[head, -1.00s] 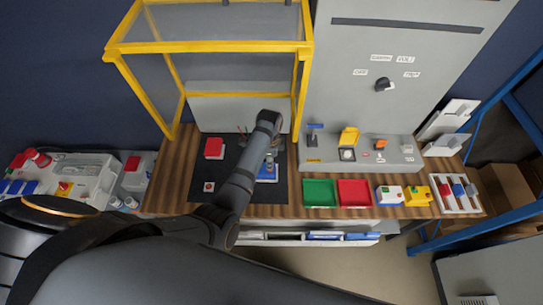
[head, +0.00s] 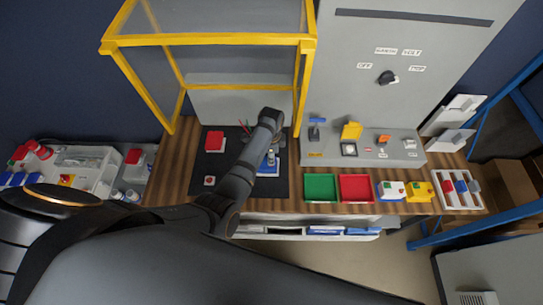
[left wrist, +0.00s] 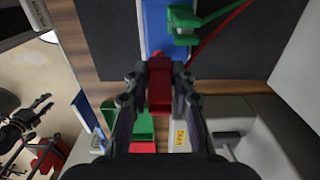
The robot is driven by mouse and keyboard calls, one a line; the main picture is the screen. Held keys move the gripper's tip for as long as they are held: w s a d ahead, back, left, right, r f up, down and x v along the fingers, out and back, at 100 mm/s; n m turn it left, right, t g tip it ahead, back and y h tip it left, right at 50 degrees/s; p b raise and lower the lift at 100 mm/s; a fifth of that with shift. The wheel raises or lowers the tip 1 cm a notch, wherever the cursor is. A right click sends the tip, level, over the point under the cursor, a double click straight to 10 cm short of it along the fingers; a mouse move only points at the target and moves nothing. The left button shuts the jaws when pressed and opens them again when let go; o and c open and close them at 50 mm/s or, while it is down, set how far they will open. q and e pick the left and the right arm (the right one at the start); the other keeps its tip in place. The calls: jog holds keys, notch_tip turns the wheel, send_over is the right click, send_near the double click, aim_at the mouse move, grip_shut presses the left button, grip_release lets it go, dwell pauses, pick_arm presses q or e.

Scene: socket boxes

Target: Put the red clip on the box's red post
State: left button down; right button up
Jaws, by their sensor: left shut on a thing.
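In the left wrist view my left gripper (left wrist: 159,82) is shut on the red clip (left wrist: 159,95), with a red wire running from it toward the upper right. Below the fingertips is the blue box (left wrist: 153,30); a green clip (left wrist: 183,22) with a green wire is at its edge. I cannot tell whether the red clip touches the box, and its red post is hidden. In the head view the box (head: 266,171) lies on the black mat (head: 225,183), partly covered by my left arm. My left fingers are hard to make out there.
A red block (head: 214,141) and a small red-topped button (head: 209,181) are on the mat. A yellow frame (head: 210,41) stands over its back. A green tray (head: 320,188) and a red tray (head: 356,188) lie to its right, before a grey switch panel (head: 400,150).

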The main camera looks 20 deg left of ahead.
pick_arm(q)
jog(key=shift+s+d, duration=0.1)
pick_arm(e)
jog(key=shift+w, duration=0.4)
pick_arm(q)
jog(key=shift+f, duration=0.1)
jog(key=shift+f+b, duration=0.3)
jog(key=shift+f, duration=0.3)
pick_arm(e)
jog(key=shift+s+a+f, duration=0.15)
jog(key=shift+a+f, duration=0.1)
pick_arm(q)
jog(key=shift+f, duration=0.15)
pick_arm(e)
jog(key=shift+r, duration=0.15)
pick_arm(q)
jog(key=shift+f, duration=0.1)
